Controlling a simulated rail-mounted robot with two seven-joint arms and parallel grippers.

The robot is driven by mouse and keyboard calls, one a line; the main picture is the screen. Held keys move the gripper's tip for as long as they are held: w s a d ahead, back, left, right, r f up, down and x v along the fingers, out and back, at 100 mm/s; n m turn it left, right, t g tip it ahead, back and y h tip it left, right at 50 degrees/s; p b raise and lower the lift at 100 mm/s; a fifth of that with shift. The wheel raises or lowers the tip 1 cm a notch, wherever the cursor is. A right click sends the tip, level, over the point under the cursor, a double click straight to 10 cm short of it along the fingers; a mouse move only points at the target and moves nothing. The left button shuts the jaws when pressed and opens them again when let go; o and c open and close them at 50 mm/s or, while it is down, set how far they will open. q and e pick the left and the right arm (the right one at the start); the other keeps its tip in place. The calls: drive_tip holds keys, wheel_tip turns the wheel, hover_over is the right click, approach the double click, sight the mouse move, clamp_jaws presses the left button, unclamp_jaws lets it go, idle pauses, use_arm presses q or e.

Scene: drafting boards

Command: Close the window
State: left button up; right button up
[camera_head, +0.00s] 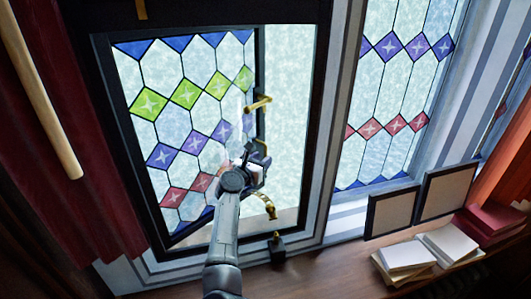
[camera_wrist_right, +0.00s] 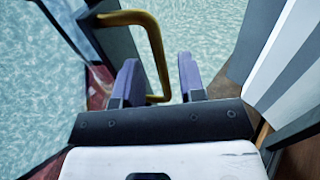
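The window sash (camera_head: 190,125) has leaded glass with blue, green, purple and red diamonds. It stands ajar, with a pale gap (camera_head: 290,110) between its dark right edge and the window frame (camera_head: 325,130). A brass handle (camera_head: 258,103) is on that edge and shows large in the right wrist view (camera_wrist_right: 155,45). My right gripper (camera_head: 260,161) is just below the handle. In the wrist view its two fingers (camera_wrist_right: 159,80) are apart, and the handle's lower end appears between them. I cannot tell whether they touch it. My left gripper is out of view.
A curved brass piece (camera_head: 265,205) and a small dark fitting with a brass top (camera_head: 277,245) are near the sill. Books (camera_head: 405,257) and two dark-framed panels (camera_head: 391,211) are at right. A red curtain (camera_head: 75,130) hangs at left.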

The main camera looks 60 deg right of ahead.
drive_tip(key=shift+d+p, duration=0.3)
drive_tip(key=shift+d, duration=1)
clamp_jaws()
